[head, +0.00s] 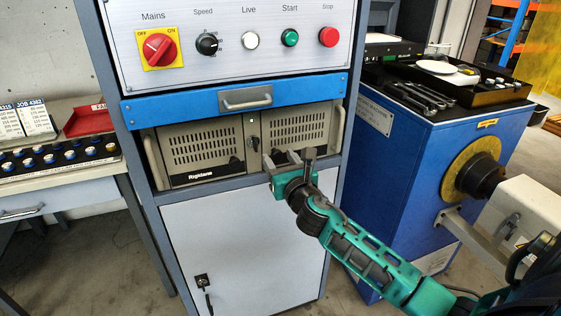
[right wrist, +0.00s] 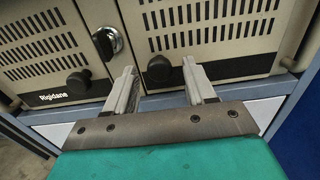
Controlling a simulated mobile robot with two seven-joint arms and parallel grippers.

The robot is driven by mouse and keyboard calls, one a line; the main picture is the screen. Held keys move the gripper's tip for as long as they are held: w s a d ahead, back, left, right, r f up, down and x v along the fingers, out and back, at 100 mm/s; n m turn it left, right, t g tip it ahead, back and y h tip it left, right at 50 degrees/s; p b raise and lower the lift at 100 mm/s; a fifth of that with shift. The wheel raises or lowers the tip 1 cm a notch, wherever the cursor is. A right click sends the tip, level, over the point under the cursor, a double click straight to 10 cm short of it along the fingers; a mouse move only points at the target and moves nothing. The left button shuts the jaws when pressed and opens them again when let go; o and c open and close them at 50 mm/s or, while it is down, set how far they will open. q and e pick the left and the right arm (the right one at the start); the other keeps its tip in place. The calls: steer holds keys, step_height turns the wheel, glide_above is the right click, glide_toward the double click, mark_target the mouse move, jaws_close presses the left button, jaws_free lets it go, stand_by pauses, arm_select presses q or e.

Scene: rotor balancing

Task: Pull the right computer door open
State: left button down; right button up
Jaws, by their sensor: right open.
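The right computer door (head: 305,122) is a beige panel with vent slots, in the cabinet under the blue drawer. It looks shut, level with the left door (head: 195,150). It also shows in the right wrist view (right wrist: 225,30), with a black knob (right wrist: 159,69) at its lower left. My right gripper (head: 290,157) is open in front of this door's lower part. In the right wrist view its two fingers (right wrist: 158,75) stand on either side of the knob, with gaps between. I cannot tell how far the fingertips are from the door. My left gripper is out of view.
A lock (right wrist: 109,43) sits between the doors, and the left door has its own black knob (right wrist: 78,82). The blue drawer (head: 235,100) is above and a grey lower door (head: 245,245) below. A blue machine (head: 400,160) stands close on the right.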

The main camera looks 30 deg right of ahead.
jaws_close()
stand_by(0.5)
